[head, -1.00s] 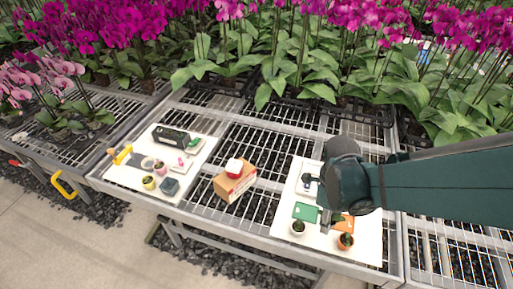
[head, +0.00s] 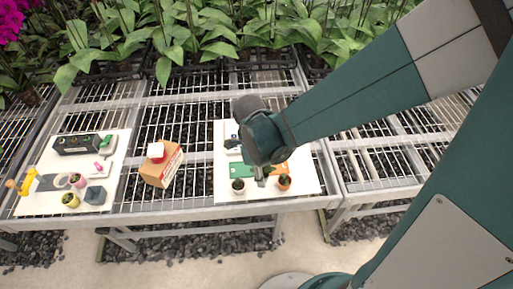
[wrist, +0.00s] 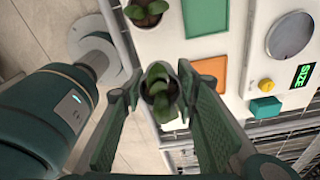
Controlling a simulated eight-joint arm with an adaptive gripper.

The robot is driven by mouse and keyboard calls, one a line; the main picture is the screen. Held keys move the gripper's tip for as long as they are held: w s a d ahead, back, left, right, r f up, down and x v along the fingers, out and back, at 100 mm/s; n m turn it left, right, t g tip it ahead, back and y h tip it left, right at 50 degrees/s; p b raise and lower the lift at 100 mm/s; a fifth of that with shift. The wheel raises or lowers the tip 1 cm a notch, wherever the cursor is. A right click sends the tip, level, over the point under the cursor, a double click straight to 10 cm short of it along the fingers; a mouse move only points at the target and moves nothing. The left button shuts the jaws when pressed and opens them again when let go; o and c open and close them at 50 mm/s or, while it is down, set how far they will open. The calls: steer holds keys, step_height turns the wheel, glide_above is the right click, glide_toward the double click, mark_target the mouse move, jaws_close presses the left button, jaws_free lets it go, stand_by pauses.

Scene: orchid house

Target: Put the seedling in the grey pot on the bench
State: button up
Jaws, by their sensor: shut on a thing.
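In the wrist view, a green-leaved seedling (wrist: 160,90) sits between my two fingers. The fingers press close on both sides, and little of what holds its roots shows. A dark grey pot (head: 95,195) stands on the left white board.
The right board (head: 306,182) also bears a green card (head: 240,170) and an orange card (wrist: 210,75). A cardboard box (head: 160,169) stands between the boards. Orchids line the back.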

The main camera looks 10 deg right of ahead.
mark_target(263, 189)
steer(key=shift+f, duration=1.1)
steer(key=shift+f, duration=0.1)
steer(key=shift+f+b, duration=0.9)
steer(key=shift+f, duration=1.05)
steer(key=shift+f, duration=0.2)
steer(key=o, duration=0.9)
steer(key=shift+r, duration=0.25)
steer(key=shift+w+a+r+p, duration=0.1)
steer(key=shift+a+r+p, duration=0.3)
steer(key=shift+r, duration=1.55)
steer(key=shift+w+a+r+p, duration=0.1)
steer(key=shift+r+p, duration=0.6)
steer(key=shift+r, duration=1.3)
steer(key=shift+a+r+p, duration=0.2)
steer(key=shift+r+p, duration=0.35)
steer(key=shift+r, duration=1.4)
